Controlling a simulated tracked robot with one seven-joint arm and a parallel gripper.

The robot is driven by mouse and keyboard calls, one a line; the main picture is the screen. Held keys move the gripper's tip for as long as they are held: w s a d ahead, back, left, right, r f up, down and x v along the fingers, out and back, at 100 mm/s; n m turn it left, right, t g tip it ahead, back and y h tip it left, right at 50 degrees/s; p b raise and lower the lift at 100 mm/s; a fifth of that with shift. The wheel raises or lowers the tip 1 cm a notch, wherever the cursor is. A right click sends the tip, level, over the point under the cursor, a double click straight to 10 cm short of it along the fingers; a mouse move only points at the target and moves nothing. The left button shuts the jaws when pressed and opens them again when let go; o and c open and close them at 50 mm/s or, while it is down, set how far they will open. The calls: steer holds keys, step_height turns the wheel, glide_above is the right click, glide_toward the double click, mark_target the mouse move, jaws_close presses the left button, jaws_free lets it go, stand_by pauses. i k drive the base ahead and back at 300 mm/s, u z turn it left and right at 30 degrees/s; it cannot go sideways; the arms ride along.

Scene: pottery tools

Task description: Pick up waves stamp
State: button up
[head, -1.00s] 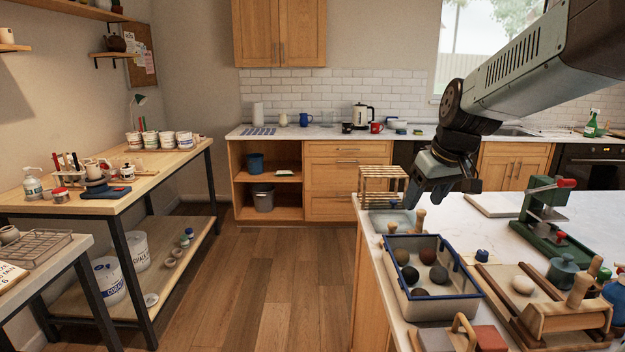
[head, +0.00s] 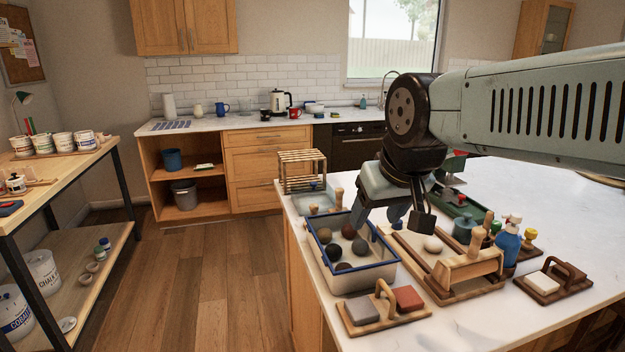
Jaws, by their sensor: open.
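Several small stamp-like pieces with knobs stand on the white counter, but I cannot tell which is the waves stamp, as no stamp face shows. One group has green (head: 495,227), red-and-white (head: 514,220) and yellow (head: 530,234) tops, beside a blue bottle (head: 506,246). Pale wooden handles (head: 339,195) and a blue knob (head: 316,187) stand near the blue-rimmed tub. My gripper (head: 409,220) points down, open and empty, over the counter between the tub and the wooden board. It is left of the coloured tops.
The blue-rimmed tub (head: 379,275) holds several clay balls. A wooden board (head: 412,264) with a pale ball and a roller lies right of it. Block holders (head: 397,318) stand in front. A wooden rack (head: 302,157) and green press (head: 462,208) stand behind.

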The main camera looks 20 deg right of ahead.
mark_target(496, 225)
steer(key=u, duration=1.7)
steer(key=i, duration=0.05)
steer(key=z, duration=3.1)
